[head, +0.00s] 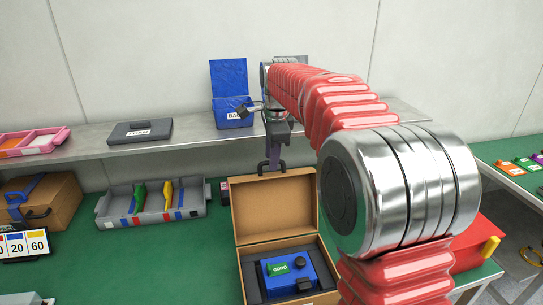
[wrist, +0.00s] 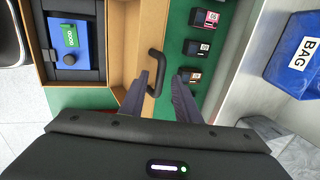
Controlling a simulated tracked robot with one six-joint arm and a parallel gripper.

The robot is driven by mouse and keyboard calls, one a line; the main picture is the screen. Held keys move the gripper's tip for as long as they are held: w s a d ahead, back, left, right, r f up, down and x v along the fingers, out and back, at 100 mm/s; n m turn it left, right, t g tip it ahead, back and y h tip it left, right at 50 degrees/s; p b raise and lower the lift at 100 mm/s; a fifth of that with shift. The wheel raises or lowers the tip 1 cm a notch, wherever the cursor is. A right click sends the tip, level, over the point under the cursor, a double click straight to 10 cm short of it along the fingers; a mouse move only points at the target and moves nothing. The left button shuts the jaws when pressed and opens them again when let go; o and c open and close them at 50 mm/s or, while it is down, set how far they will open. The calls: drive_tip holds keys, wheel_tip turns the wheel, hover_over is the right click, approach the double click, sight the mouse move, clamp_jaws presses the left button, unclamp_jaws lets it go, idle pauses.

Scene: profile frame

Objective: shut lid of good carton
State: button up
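The good carton (head: 243,262) is a brown box standing open on the green table, its lid (head: 275,207) upright at the back. A blue device (head: 300,268) with a green GOOD label lies in the dark insert; it also shows in the wrist view (wrist: 82,38). A black handle (head: 262,166) is on the lid's top edge. In the wrist view my gripper (wrist: 159,78) is open, with its dark fingers apart. The handle (wrist: 155,70) appears between the fingertips, closer to the left finger; I cannot tell whether they touch.
A closed brown carton (head: 60,200) and a grey tray (head: 188,210) with green and yellow items stand to the left. The shelf behind (head: 185,140) bears a blue BAG bin (head: 230,80) and a grey case (head: 140,131). A red box (head: 480,240) is at right.

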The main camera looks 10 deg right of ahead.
clamp_jaws()
idle(0.6)
